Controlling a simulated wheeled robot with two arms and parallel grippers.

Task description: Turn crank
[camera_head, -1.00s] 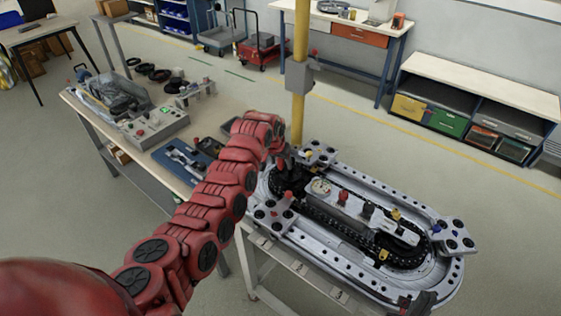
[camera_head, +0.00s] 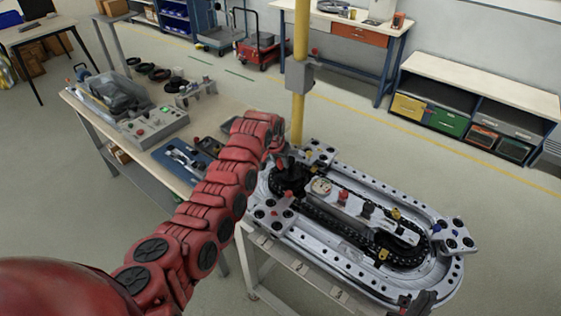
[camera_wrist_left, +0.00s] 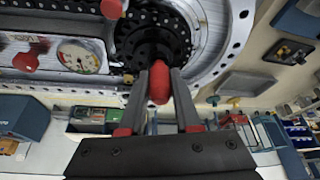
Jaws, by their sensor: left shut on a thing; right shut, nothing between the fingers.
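The ring track (camera_head: 345,262) is a grey metal oval with a black chain (camera_head: 325,222) around a central bar, on a stand. The crank's red handle (camera_wrist_left: 158,82) rises from a black round hub (camera_wrist_left: 152,40) at the track's left end. My left gripper (camera_wrist_left: 160,72) is shut on the red handle, with a finger on each side of it. In the head view my left gripper (camera_head: 279,160) reaches over that end, and my arm partly hides it. My right gripper (camera_head: 418,302) is shut and empty by the track's lower right edge, mostly small and dark there.
A round gauge (camera_head: 321,187) and red knobs (camera_head: 343,196) stand on the central bar. A yellow post (camera_head: 300,60) rises behind the track. A workbench (camera_head: 222,103) with tools and a control box (camera_head: 156,126) stands to the left. Open floor lies behind and right.

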